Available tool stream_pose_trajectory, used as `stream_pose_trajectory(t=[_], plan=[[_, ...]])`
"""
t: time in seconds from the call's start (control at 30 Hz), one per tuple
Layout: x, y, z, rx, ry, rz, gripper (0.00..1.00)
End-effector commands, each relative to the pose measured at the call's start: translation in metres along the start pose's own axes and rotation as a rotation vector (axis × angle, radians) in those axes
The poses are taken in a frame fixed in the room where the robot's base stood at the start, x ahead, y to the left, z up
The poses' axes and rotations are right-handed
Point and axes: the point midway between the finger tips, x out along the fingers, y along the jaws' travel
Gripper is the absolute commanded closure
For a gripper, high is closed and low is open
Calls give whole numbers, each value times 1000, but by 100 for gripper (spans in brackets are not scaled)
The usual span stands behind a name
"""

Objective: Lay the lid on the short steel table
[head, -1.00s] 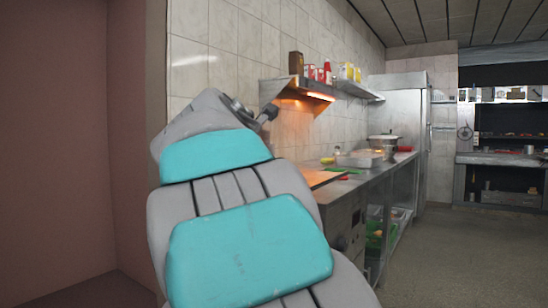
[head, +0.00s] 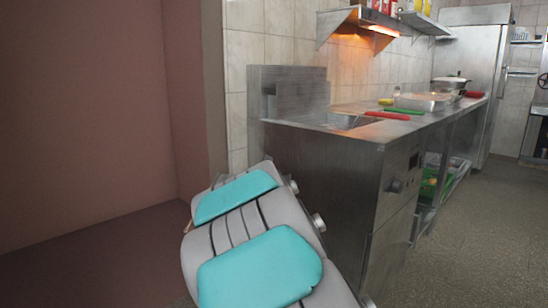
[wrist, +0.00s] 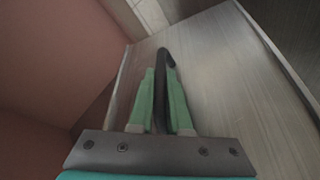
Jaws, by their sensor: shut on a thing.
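My gripper (wrist: 160,103) shows in the wrist view, its two green fingers shut on a dark, bent bar-like handle (wrist: 166,58). Whether this handle belongs to the lid I cannot tell; no lid is clearly recognisable. A flat brushed-steel surface (wrist: 215,75) lies behind the fingers; I cannot tell whether it is a lid, a tabletop or a panel. In the head view my arm hides the gripper and what it holds. A steel counter (head: 325,180) stands right of my arm; I cannot tell whether it is the short steel table.
A pan (head: 422,102), a covered pot (head: 450,83), a red board (head: 387,116) and a green board (head: 404,111) sit along the counter. A heated shelf (head: 358,22) hangs above. A pink wall (head: 90,120) closes the left. Open floor (head: 470,230) lies right.

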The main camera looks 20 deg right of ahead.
Motion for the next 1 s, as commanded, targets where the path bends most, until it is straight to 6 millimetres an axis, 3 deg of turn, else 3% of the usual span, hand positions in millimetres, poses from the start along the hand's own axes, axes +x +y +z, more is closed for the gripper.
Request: stream_pose_trajectory(t=[0.2,0.6,0.7,1.0], plan=[[36,4,-43,-39,63,89,100],[72,8,-88,-75,128,180,100],[77,10,-95,-79,137,196,100],[75,16,-87,-76,121,205,100]])
